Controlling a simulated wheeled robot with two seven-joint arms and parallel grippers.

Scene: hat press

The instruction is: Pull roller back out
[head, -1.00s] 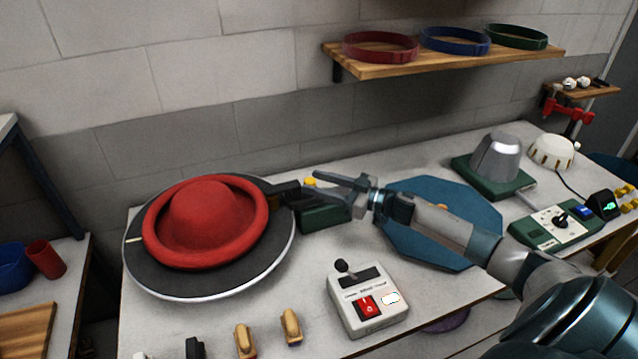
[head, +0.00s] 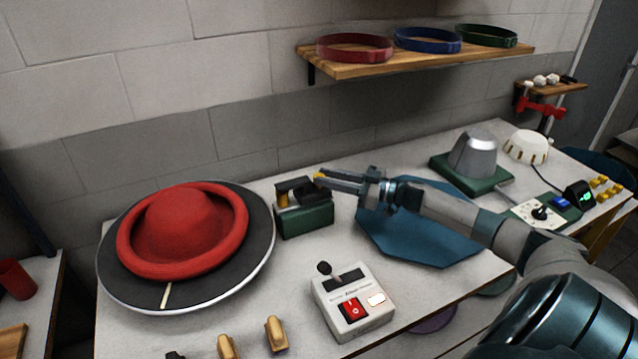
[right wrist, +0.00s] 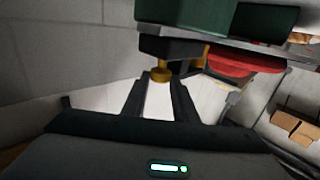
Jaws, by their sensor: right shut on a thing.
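The roller unit is a green block (head: 304,222) with a black arm (head: 294,186) and a yellow knob (head: 320,176), standing right of the turntable. My right gripper (head: 322,178) is shut on the yellow knob, coming from the right. In the right wrist view the knob (right wrist: 160,75) shows at the fingertips. The black arm stands apart from the hat's brim in the head view. My left gripper is not in view.
A switch box (head: 355,300) with a black lever and red rocker stands in front. A blue octagonal mat (head: 430,245) lies under my right forearm. Wooden-handled tools (head: 276,335) lie at the front edge. A shelf (head: 420,60) holds coloured bands above.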

